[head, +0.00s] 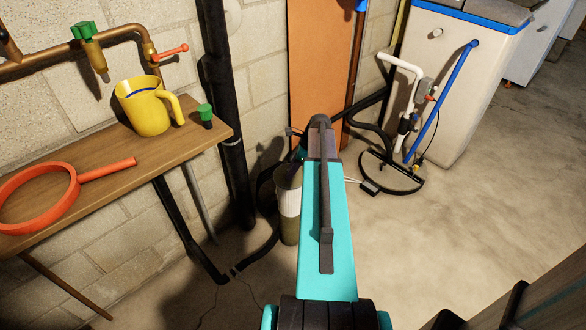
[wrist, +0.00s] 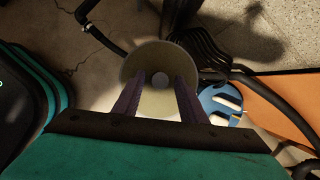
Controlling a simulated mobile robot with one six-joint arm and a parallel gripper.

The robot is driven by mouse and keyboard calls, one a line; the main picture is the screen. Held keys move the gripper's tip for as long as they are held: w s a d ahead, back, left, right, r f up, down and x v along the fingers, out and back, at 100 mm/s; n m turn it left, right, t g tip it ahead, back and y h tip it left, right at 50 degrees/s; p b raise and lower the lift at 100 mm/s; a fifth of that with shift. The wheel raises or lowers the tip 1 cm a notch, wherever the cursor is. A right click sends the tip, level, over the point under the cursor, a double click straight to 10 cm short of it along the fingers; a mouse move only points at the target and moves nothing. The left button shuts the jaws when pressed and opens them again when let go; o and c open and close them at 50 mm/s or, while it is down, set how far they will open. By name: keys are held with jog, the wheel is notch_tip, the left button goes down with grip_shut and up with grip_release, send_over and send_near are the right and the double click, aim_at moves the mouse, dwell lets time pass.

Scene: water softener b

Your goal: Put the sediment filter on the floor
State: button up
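A pale cylinder, which looks like the sediment filter (head: 289,205), stands upright near the wall, left of my arm, with a whitish upper part and an olive lower part. In the wrist view a round cream opening with a grey round spot at its centre, likely the same cylinder (wrist: 160,55), lies below my gripper (wrist: 158,82). The two dark fingers are apart, with nothing visible held between them. They overlap the opening in view; I cannot tell whether they are inside it or above it.
A blue round part (wrist: 222,100) lies beside the opening. Black hoses (head: 262,245) run near the cylinder. A wooden shelf (head: 120,165) holds a yellow mug (head: 143,108) and an orange ring tool (head: 40,196). A white cabinet (head: 445,75) stands at right. Concrete floor (head: 455,230) right of my arm is clear.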

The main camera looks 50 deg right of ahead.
jog(key=shift+r, duration=0.1)
dwell(0.3)
jog(key=p+v, duration=0.1)
jog(key=v, duration=1.1)
jog(key=shift+w, duration=0.1)
dwell(0.5)
jog(key=a+f+n+g, duration=0.2)
jog(key=a+f+n, duration=0.5)
jog(key=a+f, duration=0.55)
jog(key=a+f+n+g, duration=0.3)
jog(key=a+f+n, duration=0.45)
jog(key=a, duration=0.85)
jog(key=s+a+f+n+g+h, duration=0.2)
jog(key=s+a+f+n+g, duration=0.1)
jog(key=s+a+f+n, duration=1.2)
jog(key=s+a, duration=0.3)
jog(key=a, duration=0.1)
jog(key=shift+s+a+h, duration=0.3)
jog(key=shift+s+h, duration=0.1)
jog(key=shift+p, duration=0.3)
